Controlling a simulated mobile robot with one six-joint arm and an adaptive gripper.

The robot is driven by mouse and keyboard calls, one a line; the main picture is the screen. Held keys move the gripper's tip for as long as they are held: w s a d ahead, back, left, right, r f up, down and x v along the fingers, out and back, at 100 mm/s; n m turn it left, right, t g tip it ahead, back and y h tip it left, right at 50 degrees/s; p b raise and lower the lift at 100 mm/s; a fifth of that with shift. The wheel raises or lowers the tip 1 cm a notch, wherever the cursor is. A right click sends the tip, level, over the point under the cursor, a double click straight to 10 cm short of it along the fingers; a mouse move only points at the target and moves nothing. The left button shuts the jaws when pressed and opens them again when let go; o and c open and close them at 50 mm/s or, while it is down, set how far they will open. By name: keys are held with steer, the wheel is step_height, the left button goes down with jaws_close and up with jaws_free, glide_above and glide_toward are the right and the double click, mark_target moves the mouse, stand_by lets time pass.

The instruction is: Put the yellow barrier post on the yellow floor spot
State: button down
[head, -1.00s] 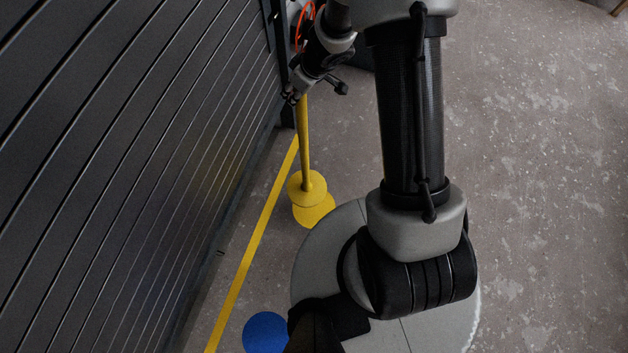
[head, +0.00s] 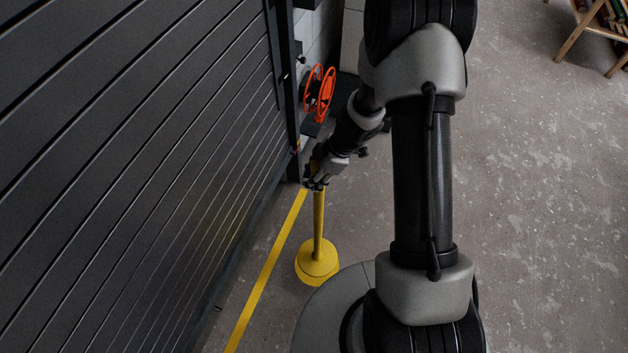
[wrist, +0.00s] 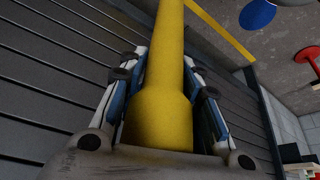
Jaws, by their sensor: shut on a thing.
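The yellow barrier post (head: 318,222) stands about upright in the head view, with its round base low down. My gripper (head: 317,182) is shut on its upper end. In the wrist view the post (wrist: 163,100) runs up between the two fingers (wrist: 165,105), its thicker end near the palm. I cannot tell whether the base touches the floor.
A dark slatted shutter (head: 130,150) fills the left side, with a yellow floor line (head: 265,275) along it. An orange reel (head: 319,92) is beyond my gripper. A blue spot (wrist: 257,14) and a red-based object (wrist: 308,55) show in the wrist view.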

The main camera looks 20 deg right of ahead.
step_height(320, 180, down, 14)
steer(key=b, duration=0.6)
steer(key=shift+w+r+b, duration=0.15)
steer(key=shift+b, duration=0.2)
steer(key=c, duration=1.1)
jaws_free()
steer(key=shift+f, duration=0.2)
steer(key=shift+r, duration=0.1)
